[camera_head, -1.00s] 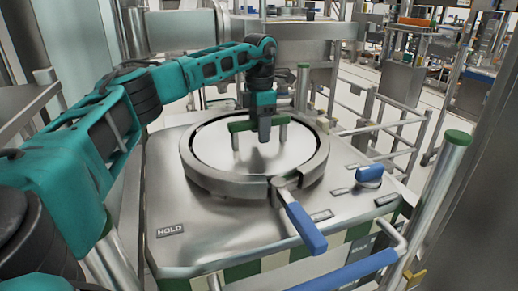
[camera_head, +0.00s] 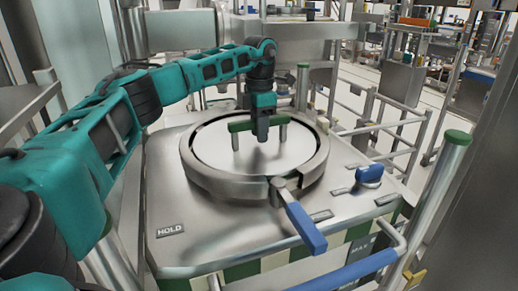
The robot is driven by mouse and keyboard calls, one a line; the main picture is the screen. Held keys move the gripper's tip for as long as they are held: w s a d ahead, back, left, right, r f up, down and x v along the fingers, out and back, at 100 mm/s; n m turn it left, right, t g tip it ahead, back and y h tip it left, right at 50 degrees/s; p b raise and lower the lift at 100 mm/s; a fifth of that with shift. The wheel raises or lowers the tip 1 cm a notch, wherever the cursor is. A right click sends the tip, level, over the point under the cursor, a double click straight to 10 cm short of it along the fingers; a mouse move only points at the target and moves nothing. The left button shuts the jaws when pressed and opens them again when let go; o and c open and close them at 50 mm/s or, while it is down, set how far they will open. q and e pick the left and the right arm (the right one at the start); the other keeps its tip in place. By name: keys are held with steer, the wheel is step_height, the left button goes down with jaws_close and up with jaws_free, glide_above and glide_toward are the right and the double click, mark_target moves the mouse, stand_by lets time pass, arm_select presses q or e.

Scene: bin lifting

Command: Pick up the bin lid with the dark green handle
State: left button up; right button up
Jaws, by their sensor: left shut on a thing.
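The round steel bin lid (camera_head: 215,152) sits inside a thick metal ring on top of the bin. Its dark green handle (camera_head: 240,126) is a bar on two short metal posts across the lid. My left gripper (camera_head: 261,132) points straight down at the middle of the handle and is shut on it. The gripper hides part of the bar, and its fingertips are hard to make out. The lid appears level within the ring. My right gripper is not in view.
A clamp lever with a blue grip (camera_head: 305,228) sticks out from the ring (camera_head: 230,187) toward the front. A blue knob (camera_head: 369,174) stands right of the ring. A blue-sleeved rail (camera_head: 350,272) and a green-topped post (camera_head: 448,165) stand at the front right.

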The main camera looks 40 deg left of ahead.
arm_select(q)
jaws_close()
stand_by(0.8)
steer(key=shift+w+r, duration=0.1)
steer(key=shift+r, duration=0.05)
steer(key=shift+r, duration=0.15)
step_height(320, 180, up, 20)
stand_by(0.6)
stand_by(0.4)
